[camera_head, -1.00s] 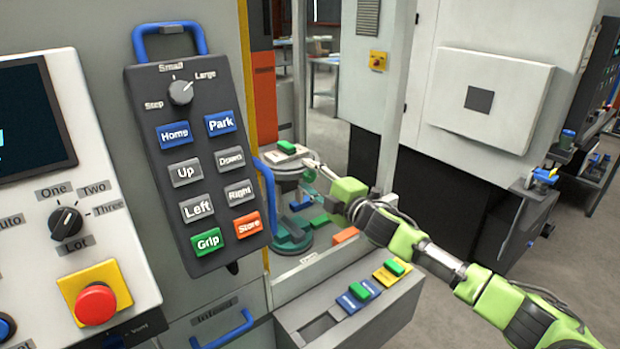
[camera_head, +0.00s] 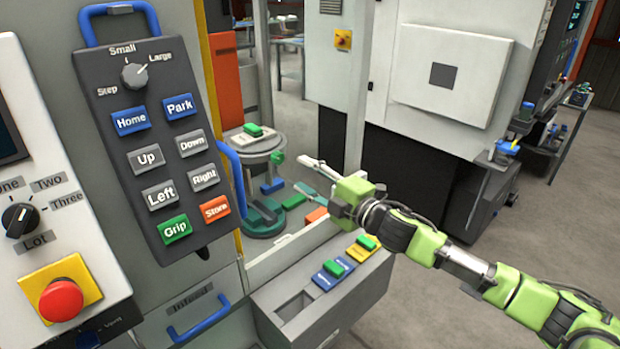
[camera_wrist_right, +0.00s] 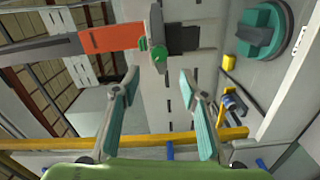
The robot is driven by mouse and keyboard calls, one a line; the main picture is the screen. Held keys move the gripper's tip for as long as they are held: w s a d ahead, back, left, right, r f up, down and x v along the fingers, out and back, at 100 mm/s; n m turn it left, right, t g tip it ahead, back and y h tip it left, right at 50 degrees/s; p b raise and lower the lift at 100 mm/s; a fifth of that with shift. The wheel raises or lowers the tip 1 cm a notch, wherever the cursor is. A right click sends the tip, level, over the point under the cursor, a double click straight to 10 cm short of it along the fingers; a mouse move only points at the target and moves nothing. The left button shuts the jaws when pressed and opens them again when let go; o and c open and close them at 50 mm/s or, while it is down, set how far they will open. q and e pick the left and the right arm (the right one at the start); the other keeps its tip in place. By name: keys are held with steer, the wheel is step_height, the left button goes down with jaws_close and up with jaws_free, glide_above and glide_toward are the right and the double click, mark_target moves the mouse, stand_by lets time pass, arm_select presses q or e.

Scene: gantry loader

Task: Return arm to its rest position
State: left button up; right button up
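My right arm comes in from the lower right of the head view, green and black. Its gripper (camera_head: 306,176) is in front of the machine opening, with its two fingers spread apart and nothing between them. The right wrist view also shows the two teal-padded fingers (camera_wrist_right: 160,95) wide apart and empty. My left gripper is in neither view.
A dark control pendant (camera_head: 158,150) with labelled buttons hangs at the left. Below the arm is a grey infeed box (camera_head: 290,302) holding blue and yellow pieces with green tops. A round fixture (camera_head: 252,146) stands inside the opening.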

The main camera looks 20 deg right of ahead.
steer(key=shift+s+d, duration=0.2)
steer(key=shift+s, duration=0.3)
